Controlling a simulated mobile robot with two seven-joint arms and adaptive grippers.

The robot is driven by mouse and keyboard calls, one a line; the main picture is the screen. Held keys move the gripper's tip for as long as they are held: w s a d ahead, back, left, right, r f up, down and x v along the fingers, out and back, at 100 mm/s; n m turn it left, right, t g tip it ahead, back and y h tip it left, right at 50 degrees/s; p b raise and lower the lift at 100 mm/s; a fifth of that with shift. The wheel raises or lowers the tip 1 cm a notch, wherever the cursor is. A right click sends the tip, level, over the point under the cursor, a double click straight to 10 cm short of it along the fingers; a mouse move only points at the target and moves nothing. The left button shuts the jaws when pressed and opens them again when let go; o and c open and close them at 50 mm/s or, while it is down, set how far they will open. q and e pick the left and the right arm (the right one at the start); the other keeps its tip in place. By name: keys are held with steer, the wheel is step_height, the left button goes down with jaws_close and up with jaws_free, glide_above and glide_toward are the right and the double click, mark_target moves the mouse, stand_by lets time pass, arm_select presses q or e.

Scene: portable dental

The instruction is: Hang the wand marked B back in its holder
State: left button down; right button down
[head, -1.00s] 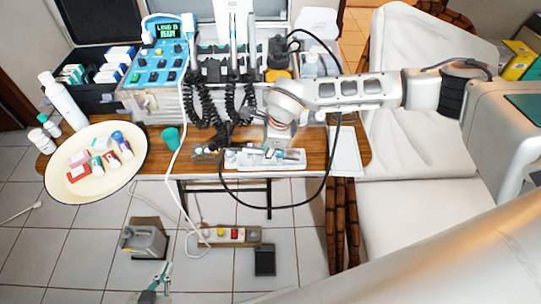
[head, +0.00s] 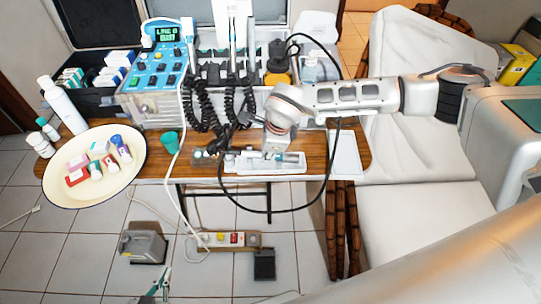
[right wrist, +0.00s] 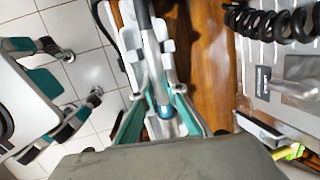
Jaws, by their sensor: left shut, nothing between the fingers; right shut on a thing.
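My right gripper (head: 272,156) is low over the white tray (head: 238,168) at the table's front edge. In the right wrist view its teal-padded fingers (right wrist: 164,112) are shut on a slim grey wand (right wrist: 146,40) with a blue ring. I cannot read a letter on the wand. The holder row (head: 228,72) stands behind, with dark handpieces and black coiled cords; its marks are not readable and the arm hides part of it. My left gripper (head: 160,284) is shut and empty, low over the floor at the bottom of the head view.
A blue control unit (head: 160,72) stands left of the holder. A black cable loops around the tray. The white chair (head: 420,150) is at right.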

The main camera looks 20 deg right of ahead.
steer(key=shift+r, duration=0.15)
steer(key=shift+r, duration=0.25)
steer(key=shift+r+p, duration=1.7)
steer(key=shift+r, duration=0.4)
steer(key=shift+r+p, duration=0.8)
steer(key=shift+r, duration=0.45)
steer(key=shift+r, duration=0.1)
